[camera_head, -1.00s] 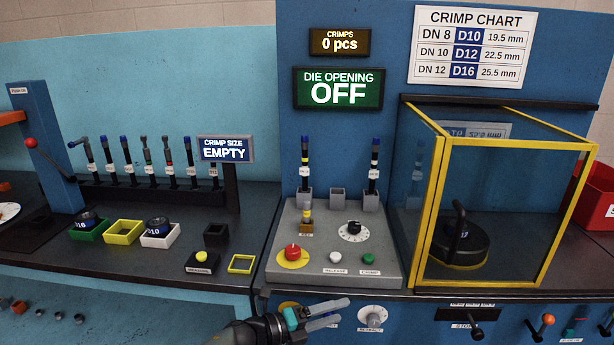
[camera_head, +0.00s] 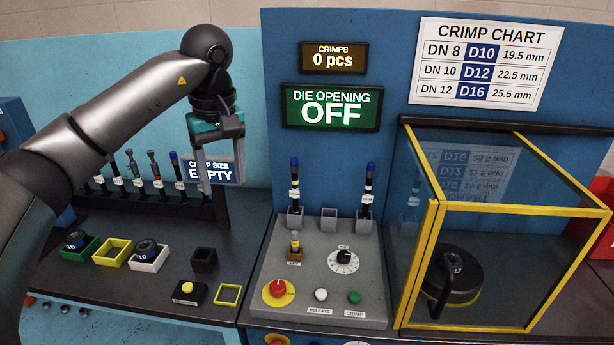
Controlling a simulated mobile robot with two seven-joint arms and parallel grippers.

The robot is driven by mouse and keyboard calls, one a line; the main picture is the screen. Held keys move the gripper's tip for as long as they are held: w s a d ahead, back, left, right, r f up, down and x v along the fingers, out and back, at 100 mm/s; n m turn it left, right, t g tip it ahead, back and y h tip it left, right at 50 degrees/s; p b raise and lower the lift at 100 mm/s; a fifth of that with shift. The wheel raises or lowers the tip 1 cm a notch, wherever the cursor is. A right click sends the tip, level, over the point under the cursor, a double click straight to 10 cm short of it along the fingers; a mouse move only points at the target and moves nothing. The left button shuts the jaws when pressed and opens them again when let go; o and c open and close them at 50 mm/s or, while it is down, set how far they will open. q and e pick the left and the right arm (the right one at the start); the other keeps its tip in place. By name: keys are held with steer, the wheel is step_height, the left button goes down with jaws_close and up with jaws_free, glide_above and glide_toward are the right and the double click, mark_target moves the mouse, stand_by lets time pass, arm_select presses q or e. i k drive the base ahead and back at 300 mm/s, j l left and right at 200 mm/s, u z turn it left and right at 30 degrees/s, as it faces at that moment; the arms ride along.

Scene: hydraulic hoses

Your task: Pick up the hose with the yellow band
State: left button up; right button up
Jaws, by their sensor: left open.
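Two upright dark hoses with blue tops stand in grey holders on the crimp console. The left hose (camera_head: 295,184) appears to carry a small yellow band and a white label. The right hose (camera_head: 366,186) also has a white label, and its band colour is hard to tell. My left gripper (camera_head: 215,180) is open and empty, its fingers pointing down in front of the crimp size display, left of both hoses and apart from them. More hoses (camera_head: 138,178) stand in a black rack behind my left arm, partly hidden by it. My right gripper is not in view.
An empty grey holder (camera_head: 329,222) sits between the two console hoses. A yellow-framed clear guard (camera_head: 432,230) stands to the right. Green, yellow and white trays (camera_head: 113,253) lie on the left bench. The console has a red button (camera_head: 278,290) and a dial (camera_head: 344,260).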

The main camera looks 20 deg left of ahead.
mark_target(294, 193)
steer(key=i, duration=1.05)
